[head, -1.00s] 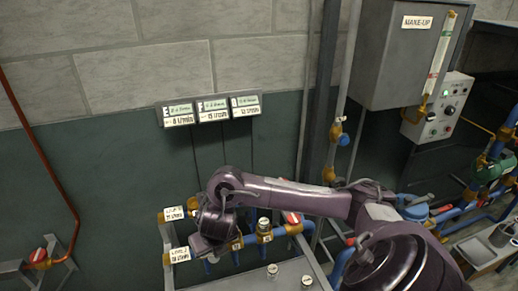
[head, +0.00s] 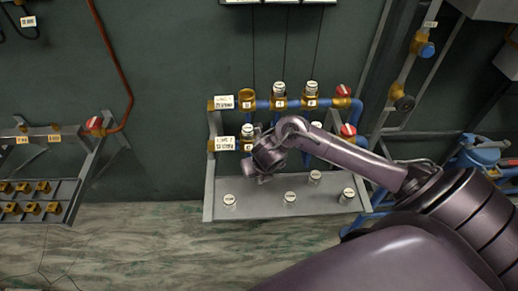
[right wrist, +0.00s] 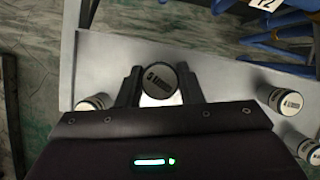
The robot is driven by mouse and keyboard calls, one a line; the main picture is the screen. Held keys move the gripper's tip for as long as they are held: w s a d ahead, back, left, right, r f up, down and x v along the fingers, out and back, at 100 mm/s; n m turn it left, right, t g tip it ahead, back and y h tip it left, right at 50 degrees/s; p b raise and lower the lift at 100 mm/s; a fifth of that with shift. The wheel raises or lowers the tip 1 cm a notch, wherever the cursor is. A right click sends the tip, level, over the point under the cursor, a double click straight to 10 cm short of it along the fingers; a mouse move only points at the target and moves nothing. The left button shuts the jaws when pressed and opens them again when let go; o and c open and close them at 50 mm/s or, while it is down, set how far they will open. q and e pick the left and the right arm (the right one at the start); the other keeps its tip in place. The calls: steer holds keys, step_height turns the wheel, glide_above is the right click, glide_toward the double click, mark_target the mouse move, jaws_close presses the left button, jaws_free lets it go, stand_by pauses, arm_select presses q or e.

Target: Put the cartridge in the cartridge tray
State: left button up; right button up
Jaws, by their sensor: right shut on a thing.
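My right gripper (head: 256,177) hangs over the left part of a grey shelf-like tray (head: 260,209) below the pipe manifold. In the right wrist view, my right gripper (right wrist: 160,90) is shut on a cartridge (right wrist: 160,77), with a finger on each side of its round, dark labelled cap. In the head view the held cartridge is hidden by the gripper. I cannot tell whether it touches the grey surface. Other cartridges stand on this surface: one at the left (head: 229,201), one in the middle (head: 290,198), and two to the right (head: 315,178) (head: 347,196). My left gripper is out of view.
The manifold has brass sockets (head: 247,100), blue pipes and red-handled valves (head: 343,90) just behind my gripper. Some sockets hold cartridges (head: 311,89). A separate rack with several brass blocks (head: 33,208) stands at the far left. Open floor (head: 140,235) lies between.

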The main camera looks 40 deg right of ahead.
steer(key=shift+f+b, duration=0.35)
steer(key=shift+f, duration=1.45)
steer(key=shift+f, duration=0.1)
steer(key=o, duration=1)
steer(key=shift+r, duration=0.2)
steer(key=shift+p+v, duration=1.8)
steer(key=shift+v, duration=4.15)
